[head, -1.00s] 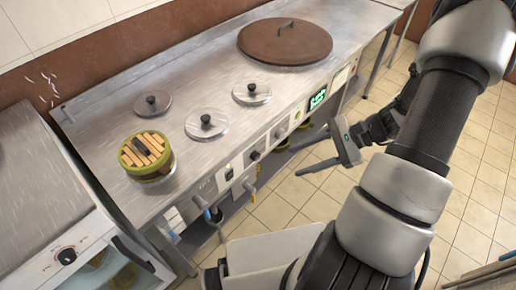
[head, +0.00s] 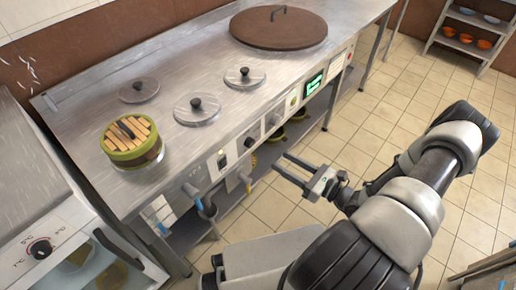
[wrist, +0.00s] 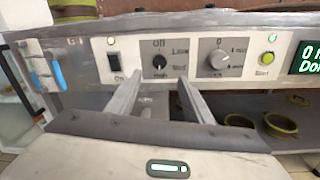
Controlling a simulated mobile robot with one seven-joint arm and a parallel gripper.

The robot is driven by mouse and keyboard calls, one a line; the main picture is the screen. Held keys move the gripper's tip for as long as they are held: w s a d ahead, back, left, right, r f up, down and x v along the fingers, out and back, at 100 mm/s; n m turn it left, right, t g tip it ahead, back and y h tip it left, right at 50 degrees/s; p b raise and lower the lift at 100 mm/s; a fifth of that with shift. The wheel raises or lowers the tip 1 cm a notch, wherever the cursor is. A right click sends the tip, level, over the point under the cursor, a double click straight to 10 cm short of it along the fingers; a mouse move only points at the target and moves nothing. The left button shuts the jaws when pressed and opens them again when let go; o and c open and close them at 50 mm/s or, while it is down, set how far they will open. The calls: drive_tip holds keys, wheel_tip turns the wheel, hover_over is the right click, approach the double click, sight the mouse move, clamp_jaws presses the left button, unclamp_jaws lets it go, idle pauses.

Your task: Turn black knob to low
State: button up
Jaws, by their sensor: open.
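The black knob (wrist: 160,64) sits on the stove's front panel in the wrist view, with "Off" printed above it, other labels to its right and one below. Which mark it points to is too small to tell for sure. It also shows in the head view (head: 249,142), on the counter's front face. My gripper (head: 280,169) is open and empty in front of the panel, to the right of the knob and apart from it in the head view. In the wrist view, its fingers (wrist: 157,86) reach toward the panel, with their tips just below and either side of the knob.
A grey knob (wrist: 217,58) is right of the black knob, and a rocker switch (wrist: 113,62) is left. A green button (wrist: 267,58) and a display (head: 315,83) are farther right. Blue-handled taps (wrist: 55,72) stick out at left. Another appliance's knob (head: 40,249) is at lower left.

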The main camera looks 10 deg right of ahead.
sight(253, 144)
drive_tip(key=b+x, duration=0.1)
drive_tip(key=x, duration=1)
drive_tip(key=shift+w+a+b, duration=0.2)
drive_tip(key=shift+b, duration=0.15)
drive_tip(key=c, duration=1)
drive_tip(key=shift+c, duration=0.2)
